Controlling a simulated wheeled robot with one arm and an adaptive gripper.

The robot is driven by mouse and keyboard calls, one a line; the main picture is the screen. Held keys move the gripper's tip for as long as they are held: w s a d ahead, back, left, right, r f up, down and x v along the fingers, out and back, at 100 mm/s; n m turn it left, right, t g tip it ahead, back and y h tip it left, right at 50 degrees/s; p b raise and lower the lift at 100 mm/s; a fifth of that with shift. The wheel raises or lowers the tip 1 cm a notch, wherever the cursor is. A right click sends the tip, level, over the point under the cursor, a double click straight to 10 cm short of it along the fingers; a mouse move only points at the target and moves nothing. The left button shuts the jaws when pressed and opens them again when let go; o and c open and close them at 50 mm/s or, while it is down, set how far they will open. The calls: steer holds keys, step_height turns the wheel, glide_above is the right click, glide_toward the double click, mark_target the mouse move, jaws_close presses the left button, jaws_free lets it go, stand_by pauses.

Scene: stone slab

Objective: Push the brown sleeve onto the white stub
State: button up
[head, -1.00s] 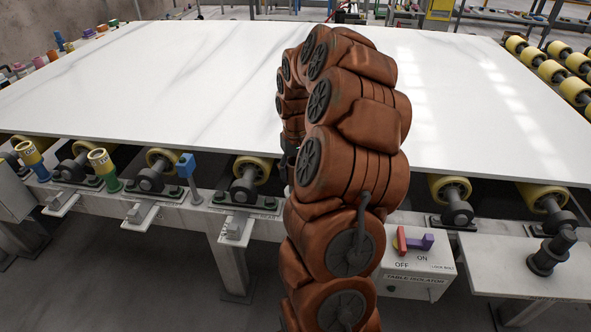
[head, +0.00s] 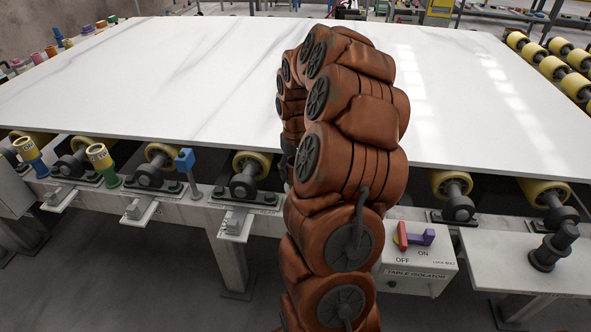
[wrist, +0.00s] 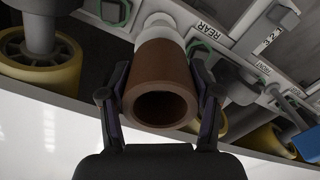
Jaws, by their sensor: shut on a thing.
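The brown sleeve (wrist: 163,62) is a short thick-walled tube, seen in the wrist view with its open end facing the camera. My gripper (wrist: 161,80) is shut on it, one finger on each side. The white stub (wrist: 160,22) shows just beyond the sleeve's far end, in line with it. The sleeve's far edge meets or overlaps the stub; how far it sits over it I cannot tell. In the head view my arm hides the gripper, sleeve and stub.
The white stone slab (head: 200,90) lies on yellow rollers (head: 252,165). Capped posts stand along the rail at left, with a blue-topped post (head: 185,160) nearer the arm. The isolator box (head: 415,265) is right of my arm. REAR and FRONT labels lie beside the stub.

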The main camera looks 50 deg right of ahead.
steer(key=shift+f+b, duration=0.65)
steer(key=shift+f, duration=0.7)
steer(key=o, duration=1.3)
steer(key=shift+r, duration=0.1)
step_height(320, 180, up, 12)
steer(key=shift+f, duration=0.1)
